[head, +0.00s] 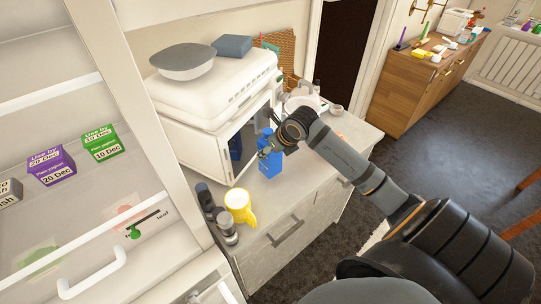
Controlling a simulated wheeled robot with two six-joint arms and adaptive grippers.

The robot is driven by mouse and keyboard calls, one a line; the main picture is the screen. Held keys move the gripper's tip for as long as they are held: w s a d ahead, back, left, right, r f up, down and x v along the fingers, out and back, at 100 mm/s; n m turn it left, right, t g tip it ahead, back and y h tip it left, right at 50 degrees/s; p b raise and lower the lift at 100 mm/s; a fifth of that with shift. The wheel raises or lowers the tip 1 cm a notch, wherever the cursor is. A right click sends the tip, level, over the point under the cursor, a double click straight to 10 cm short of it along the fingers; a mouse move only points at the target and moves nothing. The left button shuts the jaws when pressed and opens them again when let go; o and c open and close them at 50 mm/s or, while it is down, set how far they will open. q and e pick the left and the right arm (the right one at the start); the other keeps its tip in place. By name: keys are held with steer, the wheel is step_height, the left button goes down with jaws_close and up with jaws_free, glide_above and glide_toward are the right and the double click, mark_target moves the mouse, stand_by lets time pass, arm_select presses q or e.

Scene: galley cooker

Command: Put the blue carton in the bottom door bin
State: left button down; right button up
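A blue carton (270,164) stands on the grey counter (296,180), in front of the white box-shaped appliance. My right gripper (266,146), on the arm from the right, is at the carton's top. Its fingers are small and partly hidden, so I cannot tell whether they hold the carton. My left gripper is not in view. At the left is an open white fridge (118,60) with shelves. I cannot make out the bottom door bin.
Purple (52,166) and green (102,143) cartons with use-by dates sit on a fridge shelf. A yellow jug (240,207) and dark-topped jars (226,226) stand near the counter's left end. The white appliance (215,95) carries a grey bowl (183,61). A wooden cabinet (415,85) stands far right.

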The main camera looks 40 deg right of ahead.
step_height(320, 180, down, 3)
steer(key=shift+w+r+p, duration=0.1)
steer(key=shift+w+p, duration=0.05)
steer(key=shift+p, duration=0.8)
steer(key=shift+f, duration=0.35)
steer(key=shift+d, duration=0.1)
steer(key=shift+f, duration=0.15)
steer(key=shift+f+b, duration=0.15)
steer(key=shift+b, duration=0.2)
steer(key=o, duration=1.5)
